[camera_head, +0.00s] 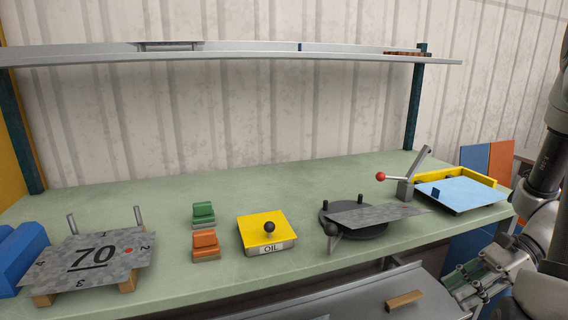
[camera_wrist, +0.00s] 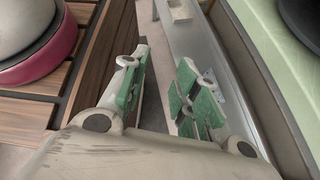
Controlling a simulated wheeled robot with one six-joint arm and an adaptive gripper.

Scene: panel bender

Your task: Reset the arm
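My gripper (camera_head: 474,284) is at the lower right of the head view, beside the front right edge of the bench and below its top. In the wrist view its two fingers with green pads (camera_wrist: 160,92) stand apart with nothing between them. The gripper is open and empty. My grey arm comes down along the right edge of the head view.
The green workbench (camera_head: 170,293) holds a metal sheet marked 70 (camera_head: 95,262), green and orange blocks (camera_head: 205,246), a yellow oil box (camera_head: 262,228), a black round fixture (camera_head: 345,230) and a red-knobbed lever (camera_head: 381,177). A slatted wooden surface (camera_wrist: 60,65) lies left of my gripper. A shelf (camera_head: 250,57) spans above.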

